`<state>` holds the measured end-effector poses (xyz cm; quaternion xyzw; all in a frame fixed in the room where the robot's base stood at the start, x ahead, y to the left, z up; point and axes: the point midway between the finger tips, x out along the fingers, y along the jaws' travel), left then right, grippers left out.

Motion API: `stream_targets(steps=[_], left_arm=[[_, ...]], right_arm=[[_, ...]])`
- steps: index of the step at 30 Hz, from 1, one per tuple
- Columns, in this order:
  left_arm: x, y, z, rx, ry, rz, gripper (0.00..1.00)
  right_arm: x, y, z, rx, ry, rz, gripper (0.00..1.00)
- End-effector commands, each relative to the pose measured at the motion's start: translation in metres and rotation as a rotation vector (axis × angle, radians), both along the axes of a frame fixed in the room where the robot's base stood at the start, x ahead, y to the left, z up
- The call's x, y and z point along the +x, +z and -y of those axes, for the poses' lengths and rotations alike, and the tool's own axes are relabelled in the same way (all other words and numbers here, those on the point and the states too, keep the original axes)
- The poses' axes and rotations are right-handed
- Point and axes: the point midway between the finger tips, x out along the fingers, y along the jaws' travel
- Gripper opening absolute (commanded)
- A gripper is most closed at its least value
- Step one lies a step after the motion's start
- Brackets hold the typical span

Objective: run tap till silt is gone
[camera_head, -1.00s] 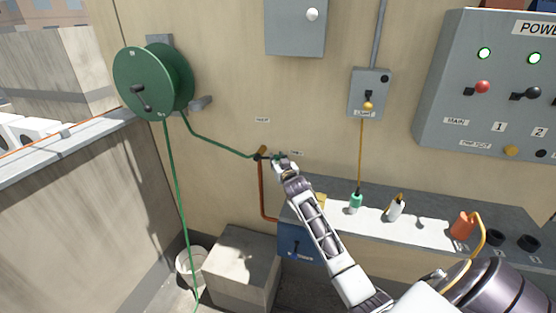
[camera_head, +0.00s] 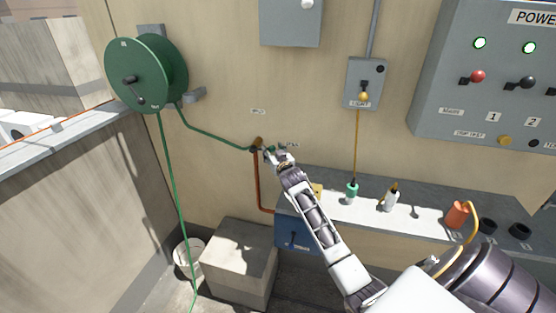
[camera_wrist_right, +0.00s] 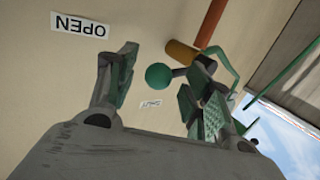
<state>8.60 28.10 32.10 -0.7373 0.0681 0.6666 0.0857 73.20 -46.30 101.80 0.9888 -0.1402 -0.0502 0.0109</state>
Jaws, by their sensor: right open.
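The brass tap (camera_head: 257,143) sits on the wall above a copper pipe and also shows in the right wrist view (camera_wrist_right: 181,51). A round green knob (camera_wrist_right: 158,76) sits beside it. My right gripper (camera_head: 272,155) is at the tap. In the right wrist view its open jaws (camera_wrist_right: 160,80) have the knob between them in the picture; I cannot tell whether they touch it. Wall labels "OPEN" (camera_wrist_right: 80,25) and "SHUT" (camera_wrist_right: 150,104) are near. A green hose (camera_head: 215,139) joins the tap to a green reel (camera_head: 135,75). I see no water. My left gripper is out of view.
The hose's other length hangs past a pale bucket (camera_head: 186,268) on the floor. A concrete block (camera_head: 240,255) stands below the tap. A power panel (camera_head: 490,75) hangs above.

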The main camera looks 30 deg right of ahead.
Motion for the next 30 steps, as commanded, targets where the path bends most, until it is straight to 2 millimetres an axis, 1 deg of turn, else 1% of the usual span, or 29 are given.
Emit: stream_targets(steps=[8, 30], left_arm=[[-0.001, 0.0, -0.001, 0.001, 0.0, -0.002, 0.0], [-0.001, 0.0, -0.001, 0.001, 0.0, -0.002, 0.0]], right_arm=[[-0.016, 0.001, -0.005, 0.0, 0.001, -0.001, 0.51], [-0.084, 0.008, -0.025, 0.001, 0.001, 0.0, 0.51]])
